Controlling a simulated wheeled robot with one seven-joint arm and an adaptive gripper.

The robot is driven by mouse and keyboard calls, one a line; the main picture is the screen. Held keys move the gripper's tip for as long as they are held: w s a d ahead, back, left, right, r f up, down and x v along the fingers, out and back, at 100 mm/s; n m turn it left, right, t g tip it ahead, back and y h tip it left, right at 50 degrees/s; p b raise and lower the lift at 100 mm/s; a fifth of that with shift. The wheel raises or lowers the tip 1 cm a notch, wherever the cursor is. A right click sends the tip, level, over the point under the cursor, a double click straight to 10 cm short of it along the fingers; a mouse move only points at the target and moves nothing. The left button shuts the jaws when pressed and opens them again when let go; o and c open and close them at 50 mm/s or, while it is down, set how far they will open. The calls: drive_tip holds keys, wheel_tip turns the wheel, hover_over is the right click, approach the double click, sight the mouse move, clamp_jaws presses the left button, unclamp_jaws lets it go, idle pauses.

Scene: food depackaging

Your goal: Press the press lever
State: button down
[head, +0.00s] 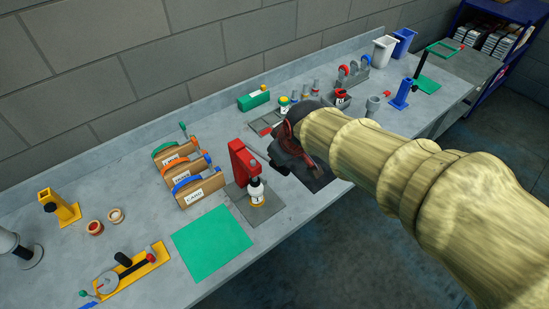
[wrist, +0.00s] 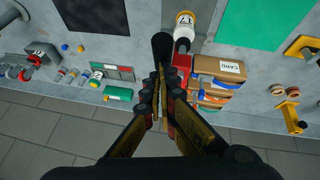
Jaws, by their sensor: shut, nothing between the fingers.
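The red press (head: 241,162) stands on a grey plate on the bench, with a small white bottle (head: 257,191) at its front. In the wrist view the red press (wrist: 182,68) is partly hidden by my fingers, and the white bottle (wrist: 184,24) lies beyond it. A black rod-like handle (wrist: 162,44), which looks like the press lever, shows just past my fingertips. My gripper (wrist: 160,78) is shut and empty, beside the press. In the head view my gripper (head: 284,155) is right of the press. I cannot tell whether the fingertips touch the lever.
Labelled card holders (head: 198,191) stand left of the press. A green mat (head: 212,243) lies in front, with a yellow lever device (head: 133,272) further left. A green box (head: 253,101) and several small items stand behind my gripper. A dark mat (wrist: 93,14) shows in the wrist view.

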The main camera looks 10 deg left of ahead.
sight(285, 172)
drive_tip(key=shift+t+y, duration=0.7)
drive_tip(key=shift+y, duration=0.1)
drive_tip(key=f+b, duration=0.1)
drive_tip(key=b, duration=0.1)
drive_tip(key=s+d+f+b, duration=0.1)
drive_tip(key=f+b, duration=0.2)
drive_tip(key=b, duration=0.2)
drive_tip(key=shift+s+d+f, duration=0.15)
drive_tip(key=shift+d+f, duration=0.05)
drive_tip(key=shift+f, duration=0.2)
drive_tip(key=f+b, duration=0.2)
drive_tip(key=b, duration=0.1)
drive_tip(key=f+b, duration=0.1)
drive_tip(key=f, duration=0.1)
drive_tip(key=shift+s+d+b, duration=0.35)
drive_tip(key=shift+d+b, duration=0.05)
drive_tip(key=shift+s+f, duration=0.1)
drive_tip(key=shift+f, duration=0.2)
drive_tip(key=shift+r, duration=0.1)
drive_tip(key=p+v, duration=0.3)
drive_tip(key=v, duration=1)
drive_tip(key=shift+a+r, duration=0.2)
drive_tip(key=shift+r, duration=0.25)
